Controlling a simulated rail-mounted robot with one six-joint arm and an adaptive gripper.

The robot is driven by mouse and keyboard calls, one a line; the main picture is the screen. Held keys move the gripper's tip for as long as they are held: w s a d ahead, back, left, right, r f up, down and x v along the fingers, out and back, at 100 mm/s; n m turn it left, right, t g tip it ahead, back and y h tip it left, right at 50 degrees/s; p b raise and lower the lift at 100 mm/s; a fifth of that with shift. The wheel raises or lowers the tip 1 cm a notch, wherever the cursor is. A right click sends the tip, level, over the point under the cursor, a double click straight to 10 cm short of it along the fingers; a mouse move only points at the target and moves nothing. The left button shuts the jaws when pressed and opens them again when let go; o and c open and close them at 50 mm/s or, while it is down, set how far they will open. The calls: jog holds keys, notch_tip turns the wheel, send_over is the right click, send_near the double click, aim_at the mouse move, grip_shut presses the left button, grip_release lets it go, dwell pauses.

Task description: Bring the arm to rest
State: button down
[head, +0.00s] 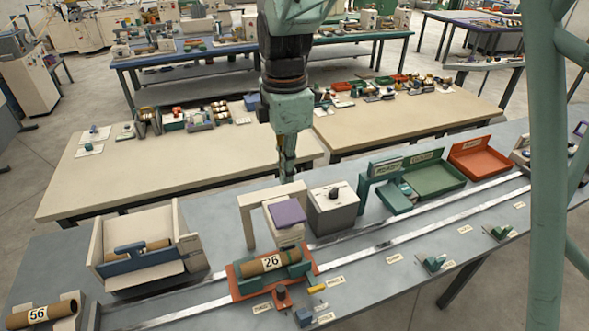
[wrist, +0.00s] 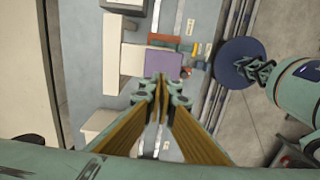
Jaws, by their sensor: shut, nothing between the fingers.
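My gripper (head: 286,176) hangs pointing down from my arm, above the grey workbench (head: 365,270) and behind the white frame with the purple pad (head: 288,213). In the wrist view my gripper (wrist: 160,86) has its fingertips together with nothing between them. The purple pad (wrist: 163,66) shows just beyond the tips, and the tips look well above the bench. A brown tube labelled 26 (head: 268,262) lies on the red carriage (head: 237,284) on the rails.
A white winder box (head: 140,275) and a tube labelled 56 (head: 40,318) are at the left. A grey box (head: 333,209), a green tray (head: 434,180) and a red tray (head: 470,160) stand to the right. Beige tables (head: 100,182) are behind.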

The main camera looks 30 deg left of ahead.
dwell(0.3)
